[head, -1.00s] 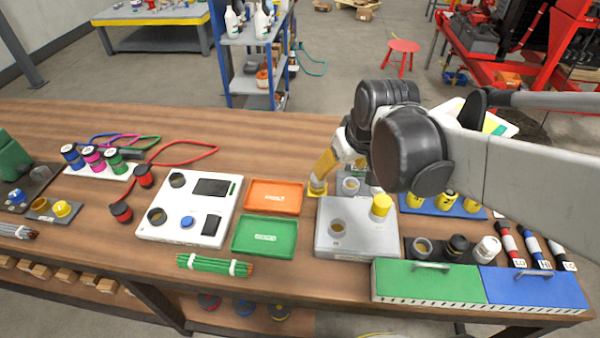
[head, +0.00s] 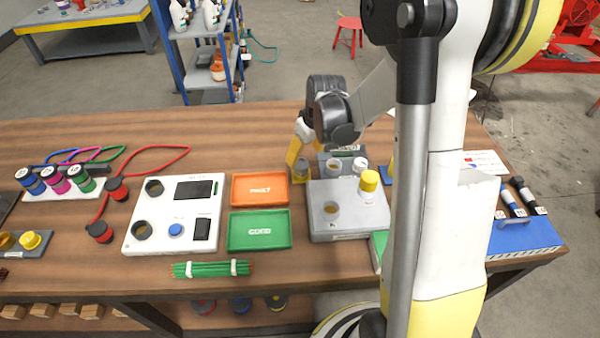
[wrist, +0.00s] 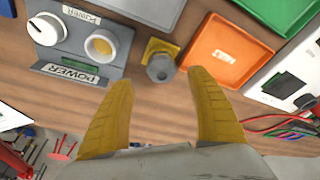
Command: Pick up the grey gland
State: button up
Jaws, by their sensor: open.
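The grey gland (wrist: 160,67) stands on a small yellow square base (wrist: 162,47) on the wooden bench, between the orange tray and the grey POWER box in the wrist view. In the head view the gland (head: 302,165) shows small beside my yellow fingers. My gripper (wrist: 160,79) is open and empty, its two fingertips apart in the wrist view. The gland appears between and just beyond the tips, and no contact shows. In the head view my gripper (head: 304,153) points down at the gland, partly hiding it and its base.
The orange tray (head: 260,176) lies close to the gland. The POWER box (wrist: 78,44), with a white knob and a round socket, stands on the other side. A larger grey box (head: 347,228) with a yellow cap is nearer the bench front. A green tray (head: 259,246) lies below the orange one.

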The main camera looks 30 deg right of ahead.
aim_at(302, 161)
jog(key=b+x, duration=0.3)
jog(key=x, duration=0.3)
jog(key=shift+s+a, duration=0.1)
jog(key=shift+s, duration=0.05)
jog(key=shift+r, duration=0.2)
jog(key=shift+s, duration=0.1)
jog(key=c, duration=1.4)
